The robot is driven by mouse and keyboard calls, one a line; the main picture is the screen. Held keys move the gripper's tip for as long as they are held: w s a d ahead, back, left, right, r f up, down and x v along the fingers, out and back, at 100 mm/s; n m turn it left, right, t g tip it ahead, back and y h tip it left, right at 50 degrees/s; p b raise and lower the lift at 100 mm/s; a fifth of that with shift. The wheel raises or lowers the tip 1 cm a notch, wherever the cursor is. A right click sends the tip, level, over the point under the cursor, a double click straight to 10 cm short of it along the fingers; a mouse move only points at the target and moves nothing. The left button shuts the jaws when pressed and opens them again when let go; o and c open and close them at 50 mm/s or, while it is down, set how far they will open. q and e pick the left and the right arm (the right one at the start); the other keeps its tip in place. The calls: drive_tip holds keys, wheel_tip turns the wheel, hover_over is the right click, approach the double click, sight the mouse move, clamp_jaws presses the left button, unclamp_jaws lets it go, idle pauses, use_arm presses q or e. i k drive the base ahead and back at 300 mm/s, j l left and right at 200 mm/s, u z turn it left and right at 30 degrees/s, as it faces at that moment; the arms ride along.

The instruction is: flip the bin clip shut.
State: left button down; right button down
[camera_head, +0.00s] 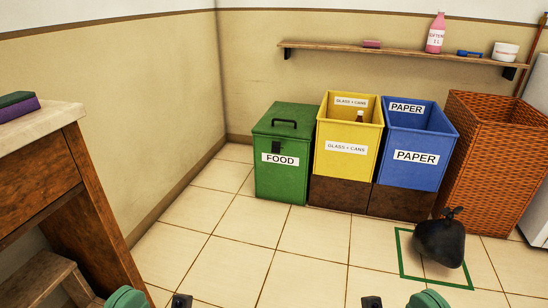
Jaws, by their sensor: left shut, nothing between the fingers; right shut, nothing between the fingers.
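The green FOOD bin (284,180) stands against the back wall with its lid (291,120) down and a black handle on top. A small black clip (276,147) sits on the bin's front, at the lid's front edge above the FOOD label. I cannot tell whether the clip is fastened. My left gripper (181,300) and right gripper (372,302) show only as small dark parts at the bottom edge, beside my green arm parts. Both are shut and empty, far in front of the bin and touching nothing visible.
A yellow bin (347,165) and blue bin (405,172) stand right of the green one on brown bases, beside a wicker basket (490,165). A black bag (439,243) lies on the floor at right. A wooden counter (45,175) stands at left. The middle floor is clear.

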sight(276, 146)
drive_tip(key=i+l+z, duration=0.1)
drive_tip(key=i+l, duration=0.15)
drive_tip(key=i, duration=0.25)
drive_tip(key=i+l+z, duration=0.1)
drive_tip(key=i+l, duration=0.15)
drive_tip(key=i, duration=0.2)
drive_tip(key=i+l, duration=0.2)
drive_tip(key=i, duration=0.3)
drive_tip(key=i+l+z, duration=0.15)
drive_tip(key=i, duration=0.35)
